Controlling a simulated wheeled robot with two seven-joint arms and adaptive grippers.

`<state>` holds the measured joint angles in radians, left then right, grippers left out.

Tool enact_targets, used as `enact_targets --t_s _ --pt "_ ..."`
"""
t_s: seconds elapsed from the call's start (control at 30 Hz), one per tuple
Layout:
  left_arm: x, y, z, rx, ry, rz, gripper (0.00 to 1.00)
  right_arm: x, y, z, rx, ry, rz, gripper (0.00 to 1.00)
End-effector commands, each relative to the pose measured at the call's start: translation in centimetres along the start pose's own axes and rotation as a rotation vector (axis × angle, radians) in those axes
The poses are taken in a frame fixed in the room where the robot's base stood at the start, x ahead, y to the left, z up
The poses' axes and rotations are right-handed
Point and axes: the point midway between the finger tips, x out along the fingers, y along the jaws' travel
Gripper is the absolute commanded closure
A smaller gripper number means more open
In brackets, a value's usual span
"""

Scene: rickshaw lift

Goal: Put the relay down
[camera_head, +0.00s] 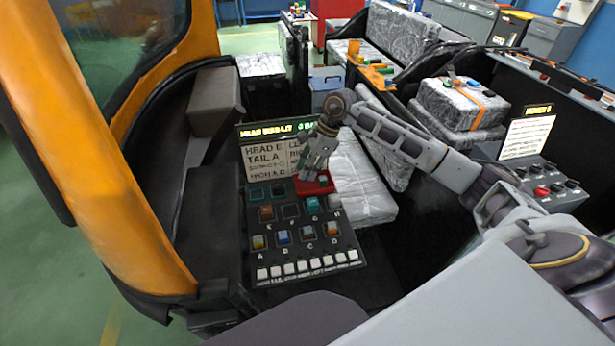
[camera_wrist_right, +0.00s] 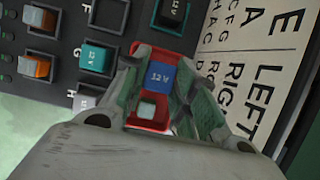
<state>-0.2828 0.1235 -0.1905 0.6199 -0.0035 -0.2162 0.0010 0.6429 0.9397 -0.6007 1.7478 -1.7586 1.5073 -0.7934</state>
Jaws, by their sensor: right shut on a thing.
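My right gripper (camera_head: 314,176) reaches down over the red tray (camera_head: 325,188) at the back right of the relay panel (camera_head: 340,252). In the right wrist view its fingers (camera_wrist_right: 168,72) stand on both sides of a blue relay (camera_wrist_right: 160,75) marked 12V and are shut on it. The relay is over or in the red tray, which also shows there (camera_wrist_right: 178,56); whether it touches the tray floor I cannot tell. A small pale square (camera_wrist_right: 147,108) shows nearer the palm. The fingers hide the relay in the head view. My left gripper is out of view.
The panel holds several relays, including a teal one (camera_head: 313,205) and a blue one (camera_head: 282,237), with dark empty sockets (camera_head: 256,193) behind. White switches (camera_head: 302,268) line its front. A lettered sign (camera_head: 262,160) stands close behind the tray. An orange pillar (camera_head: 100,180) rises at left.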

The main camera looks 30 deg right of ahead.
Motion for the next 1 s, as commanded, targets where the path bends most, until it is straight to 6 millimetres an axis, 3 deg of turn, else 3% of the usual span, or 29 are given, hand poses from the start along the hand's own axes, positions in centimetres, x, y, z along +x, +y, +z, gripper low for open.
enact_targets --t_s 0.2,0.43,0.97,1.0 --pt "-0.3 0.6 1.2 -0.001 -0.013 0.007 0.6 1.4 0.1 -0.6 0.002 0.0 0.004 0.94" --pt "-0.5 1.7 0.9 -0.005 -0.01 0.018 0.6 3.3 0.1 -1.4 0.001 0.0 0.002 0.94" --pt "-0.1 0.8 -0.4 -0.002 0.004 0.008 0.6 3.7 0.0 -1.6 0.0 0.0 0.0 0.94" --pt "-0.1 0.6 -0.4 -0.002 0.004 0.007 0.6 3.7 0.0 -1.5 0.0 0.0 0.001 0.67"
